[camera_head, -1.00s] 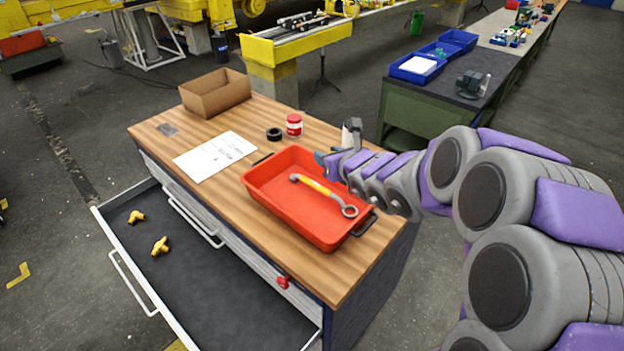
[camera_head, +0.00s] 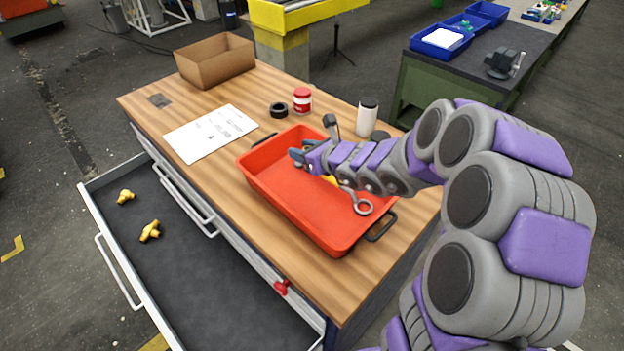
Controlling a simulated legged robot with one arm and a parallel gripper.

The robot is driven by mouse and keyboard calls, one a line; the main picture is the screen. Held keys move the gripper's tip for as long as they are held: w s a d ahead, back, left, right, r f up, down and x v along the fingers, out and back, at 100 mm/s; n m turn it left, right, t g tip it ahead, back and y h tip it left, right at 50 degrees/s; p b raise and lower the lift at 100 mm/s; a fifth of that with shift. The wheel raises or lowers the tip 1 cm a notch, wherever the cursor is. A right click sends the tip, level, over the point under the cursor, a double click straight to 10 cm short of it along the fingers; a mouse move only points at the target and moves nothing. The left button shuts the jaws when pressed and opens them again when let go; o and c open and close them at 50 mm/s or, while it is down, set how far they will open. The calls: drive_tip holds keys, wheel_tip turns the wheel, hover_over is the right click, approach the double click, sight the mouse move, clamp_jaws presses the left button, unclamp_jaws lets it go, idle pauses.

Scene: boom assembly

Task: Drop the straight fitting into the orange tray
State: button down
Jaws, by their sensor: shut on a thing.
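The orange tray (camera_head: 272,188) is an open red-orange bin with dark handles on the wooden worktop. My gripper (camera_head: 298,157) is above the tray, towards its far left part. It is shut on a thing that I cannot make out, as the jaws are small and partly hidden. No straight fitting can be clearly made out. A wrench (camera_head: 362,205) with a yellow handle lies in the tray, partly hidden by my arm. Two yellow fittings lie in the open drawer, one farther back (camera_head: 126,196) and one nearer (camera_head: 150,231); their exact shapes are hard to tell.
A cardboard box (camera_head: 216,62), a paper sheet (camera_head: 211,133), a black ring (camera_head: 279,110), a red-and-white jar (camera_head: 302,100) and a white bottle (camera_head: 367,118) stand or lie around the tray. The open drawer (camera_head: 200,280) juts out at the front left.

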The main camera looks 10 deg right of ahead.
drive_tip(key=d+f+n+g+y+p, duration=0.2)
drive_tip(key=d+f+n+y+p, duration=0.1)
drive_tip(key=f, duration=0.3)
drive_tip(key=shift+s+d+f, duration=0.15)
drive_tip(key=shift+d+f, duration=0.1)
drive_tip(key=c, duration=1)
unclamp_jaws()
drive_tip(key=shift+a, duration=0.2)
drive_tip(key=o, duration=0.3)
drive_tip(key=shift+o, duration=0.6)
drive_tip(key=shift+d, duration=0.35)
